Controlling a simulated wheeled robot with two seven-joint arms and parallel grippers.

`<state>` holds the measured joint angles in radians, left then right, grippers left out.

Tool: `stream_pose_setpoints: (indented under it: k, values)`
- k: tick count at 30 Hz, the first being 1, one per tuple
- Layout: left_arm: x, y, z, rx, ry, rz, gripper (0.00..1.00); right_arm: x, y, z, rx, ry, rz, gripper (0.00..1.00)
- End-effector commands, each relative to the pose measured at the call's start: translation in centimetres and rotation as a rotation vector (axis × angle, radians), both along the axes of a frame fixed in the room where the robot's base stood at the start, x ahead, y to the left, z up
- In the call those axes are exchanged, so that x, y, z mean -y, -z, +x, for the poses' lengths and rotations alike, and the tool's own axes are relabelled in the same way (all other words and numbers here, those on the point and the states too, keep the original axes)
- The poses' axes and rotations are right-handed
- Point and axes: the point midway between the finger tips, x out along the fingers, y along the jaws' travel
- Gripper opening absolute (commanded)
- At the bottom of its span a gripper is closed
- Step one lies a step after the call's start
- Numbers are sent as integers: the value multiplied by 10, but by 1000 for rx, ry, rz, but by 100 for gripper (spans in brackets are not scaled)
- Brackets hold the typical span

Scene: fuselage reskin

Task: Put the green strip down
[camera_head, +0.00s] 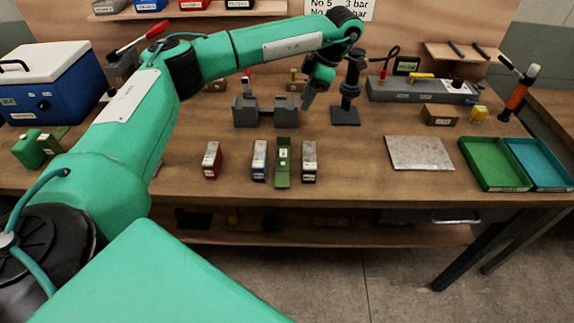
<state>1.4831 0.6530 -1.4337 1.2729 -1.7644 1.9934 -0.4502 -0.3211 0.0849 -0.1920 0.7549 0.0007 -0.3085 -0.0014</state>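My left arm reaches in from the left, over the table. Its wrist bends down at the back middle, with the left gripper (310,98) pointing down near a grey two-block fixture (266,112) and a dark stand. The fingers are too small and too turned to show whether they are open or shut, or whether they hold anything. A long green piece (283,162) with a white label sits at the front middle, between a blue box and a black box. I cannot tell whether it is the green strip. My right gripper is not in view.
A red box (212,160), blue box (259,161) and black box (309,162) stand near the front edge. A grey plate (419,153), green tray (466,164) and teal tray (545,180) lie at right. A blue cooler (62,95) stands at left.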

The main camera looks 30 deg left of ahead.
Motion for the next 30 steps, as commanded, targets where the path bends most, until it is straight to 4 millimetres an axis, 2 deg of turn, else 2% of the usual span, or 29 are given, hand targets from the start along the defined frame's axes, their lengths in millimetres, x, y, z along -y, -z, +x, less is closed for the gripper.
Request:
stream_pose_setpoints:
  k: [5, 18, 26, 30]
  values:
    - [-9, 12, -4, -9, -7, 24, 33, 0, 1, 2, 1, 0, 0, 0]
    - [-27, 70, -20, -8, -6, 21, 33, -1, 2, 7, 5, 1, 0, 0]
    - [-31, 80, -23, -6, -5, 21, 33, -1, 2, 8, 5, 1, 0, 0]
    - [-34, 92, -28, -8, -6, 21, 33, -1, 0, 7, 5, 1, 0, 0]
